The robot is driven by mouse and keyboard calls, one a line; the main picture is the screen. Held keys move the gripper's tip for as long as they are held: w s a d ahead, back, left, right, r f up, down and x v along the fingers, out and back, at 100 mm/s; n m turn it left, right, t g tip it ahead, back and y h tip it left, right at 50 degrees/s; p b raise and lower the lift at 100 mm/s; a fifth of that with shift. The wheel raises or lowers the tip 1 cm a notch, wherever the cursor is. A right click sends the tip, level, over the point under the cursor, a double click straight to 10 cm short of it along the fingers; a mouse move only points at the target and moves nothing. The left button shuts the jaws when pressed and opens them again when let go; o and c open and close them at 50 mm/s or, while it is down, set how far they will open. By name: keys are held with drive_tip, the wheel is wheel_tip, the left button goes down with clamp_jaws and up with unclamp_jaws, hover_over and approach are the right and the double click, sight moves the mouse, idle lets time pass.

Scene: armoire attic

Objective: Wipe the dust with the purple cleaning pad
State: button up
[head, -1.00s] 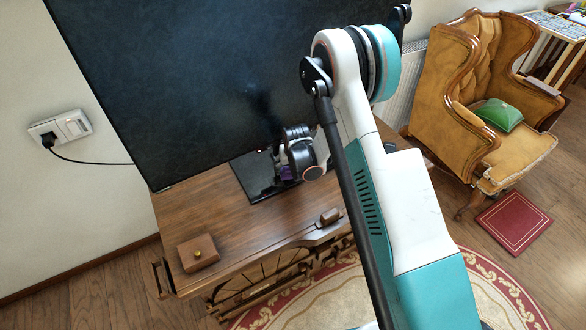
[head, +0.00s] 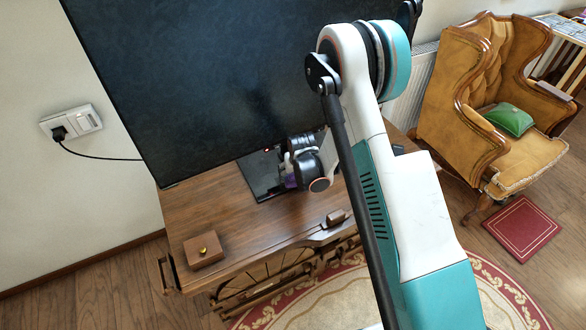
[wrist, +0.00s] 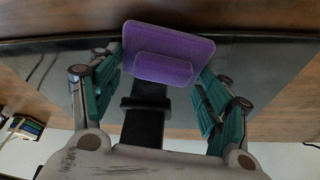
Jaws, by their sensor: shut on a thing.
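The purple cleaning pad (wrist: 168,50) is held between the fingertips of my gripper (wrist: 150,80) in the wrist view. The pad has a flat face and a raised block towards the gripper. In the head view my gripper (head: 297,165) is low in front of the large black screen (head: 200,70), near its stand, and only a bit of the purple pad (head: 291,181) shows. I cannot tell whether the pad touches the screen. Dust is hard to make out; the screen has a faint mottled look.
The screen stands on a wooden cabinet (head: 205,215) by a black base (head: 258,172). A small wooden box (head: 204,251) sits at its left front. A wall socket (head: 72,123) with a cable is left. A yellow armchair (head: 480,110) with a green cushion (head: 510,119) stands right.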

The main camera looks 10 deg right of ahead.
drive_tip(key=shift+s+d, duration=0.15)
drive_tip(key=shift+s, duration=0.35)
drive_tip(key=shift+s+a, duration=0.2)
drive_tip(key=shift+a, duration=0.4)
drive_tip(key=shift+s+a, duration=0.15)
drive_tip(key=shift+a, duration=0.4)
drive_tip(key=shift+w+a, duration=0.3)
drive_tip(key=shift+w, duration=0.65)
drive_tip(key=shift+w+a, duration=0.3)
drive_tip(key=shift+w, duration=0.65)
drive_tip(key=shift+r+p, duration=1.45)
drive_tip(key=shift+r, duration=1.5)
drive_tip(key=shift+r, duration=0.1)
drive_tip(key=shift+r+p, duration=0.5)
drive_tip(key=shift+r, duration=0.9)
